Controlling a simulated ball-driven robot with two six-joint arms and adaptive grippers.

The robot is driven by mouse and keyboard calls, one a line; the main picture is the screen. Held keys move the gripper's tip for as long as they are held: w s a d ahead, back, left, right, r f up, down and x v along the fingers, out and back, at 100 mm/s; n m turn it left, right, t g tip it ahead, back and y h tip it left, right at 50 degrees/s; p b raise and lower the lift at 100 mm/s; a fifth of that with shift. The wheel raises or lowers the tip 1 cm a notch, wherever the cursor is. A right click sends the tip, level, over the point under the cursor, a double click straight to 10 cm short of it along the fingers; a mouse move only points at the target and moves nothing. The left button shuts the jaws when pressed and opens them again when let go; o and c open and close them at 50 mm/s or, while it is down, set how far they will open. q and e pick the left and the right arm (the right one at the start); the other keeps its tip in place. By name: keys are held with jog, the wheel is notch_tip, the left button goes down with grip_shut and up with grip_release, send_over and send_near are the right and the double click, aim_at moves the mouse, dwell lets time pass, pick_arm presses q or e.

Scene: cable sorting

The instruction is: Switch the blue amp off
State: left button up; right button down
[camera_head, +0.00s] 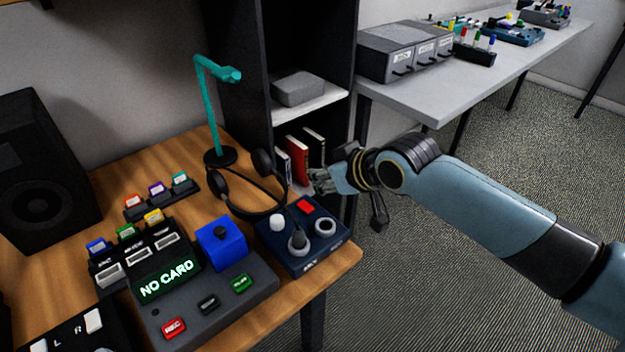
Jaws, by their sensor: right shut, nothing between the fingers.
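A dark blue box, which looks like the blue amp (324,248), sits near the right edge of the wooden desk. On its top are a red switch (306,207), a white knob (277,222) and two round grey-rimmed parts; a dark plug-like piece stands in the front one. I cannot tell the switch's position. My right gripper (318,182) appears just beyond and above the amp's back right corner, in front of the shelf. It is shut and empty, apart from the switch. My left gripper is not in view.
Black headphones (232,199) and a teal stand (208,110) are behind the amp. Left of it is a grey console (190,310) with a blue cube (221,243) and a "NO CARD" display. A dark shelf (235,80) with books rises behind. A grey table (430,105) stands back right.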

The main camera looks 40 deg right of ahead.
jog(key=v, duration=0.5)
jog(key=shift+w+r, duration=0.3)
jog(key=s+a+r+g+h, duration=0.1)
jog(key=s+a+g, duration=0.15)
jog(key=s, duration=0.75)
jog(key=s+a+r+g, duration=0.2)
jog(key=s+g, duration=0.2)
jog(key=s, duration=0.6)
notch_tip(320, 180, down, 30)
jog(key=s+d+g+b, duration=0.1)
jog(key=d+b, duration=0.1)
jog(key=b, duration=0.2)
jog(key=s+d+f+g+b, duration=0.1)
jog(key=s+f+b, duration=0.3)
jog(key=s+f, duration=1.5)
jog(key=shift+d+f, duration=0.25)
jog(key=shift+f, duration=0.7)
